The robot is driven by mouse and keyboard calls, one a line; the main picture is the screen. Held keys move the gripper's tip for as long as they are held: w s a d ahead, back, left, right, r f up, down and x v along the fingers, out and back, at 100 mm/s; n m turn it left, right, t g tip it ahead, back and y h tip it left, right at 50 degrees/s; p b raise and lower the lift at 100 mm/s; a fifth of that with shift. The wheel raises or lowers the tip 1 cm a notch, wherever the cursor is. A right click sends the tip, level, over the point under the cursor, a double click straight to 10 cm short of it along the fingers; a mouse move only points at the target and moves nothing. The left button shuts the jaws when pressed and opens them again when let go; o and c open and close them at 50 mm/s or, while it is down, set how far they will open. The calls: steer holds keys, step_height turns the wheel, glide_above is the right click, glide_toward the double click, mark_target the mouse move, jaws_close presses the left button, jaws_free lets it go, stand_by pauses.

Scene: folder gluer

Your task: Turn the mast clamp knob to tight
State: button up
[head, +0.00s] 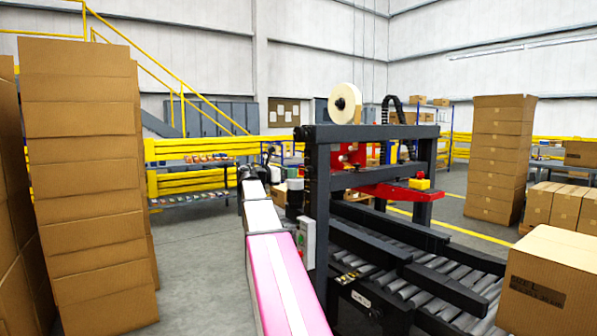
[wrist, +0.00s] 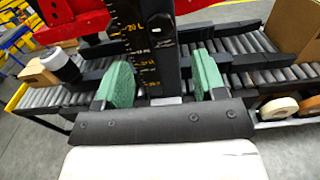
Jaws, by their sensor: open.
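The dark mast (wrist: 140,50) stands upright in the wrist view, with a scale of yellow marks and numbers on its face. A round black knob (wrist: 160,22) sits on the mast near the top edge of that view. Its turn setting is hard to read. My gripper (wrist: 164,80) is open, with its two green-padded fingers apart on either side of the lower mast in the picture. The knob appears above and between the fingertips, and nothing is held. In the head view my arm reaches forward along the left of the machine frame (head: 318,200); I cannot make out the knob there.
The roller conveyor (wrist: 265,75) runs behind the mast. Red machine parts (wrist: 80,18) are at upper left, and tape rolls (wrist: 280,107) lie at right. Stacked cartons (head: 85,180) stand left of my arm; a large carton (head: 555,275) is at right. Open floor lies between arm and stack.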

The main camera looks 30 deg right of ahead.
mark_target(308, 169)
steer(key=d, duration=1)
steer(key=shift+w+d, duration=0.25)
steer(key=shift+w, duration=0.15)
steer(key=c, duration=0.9)
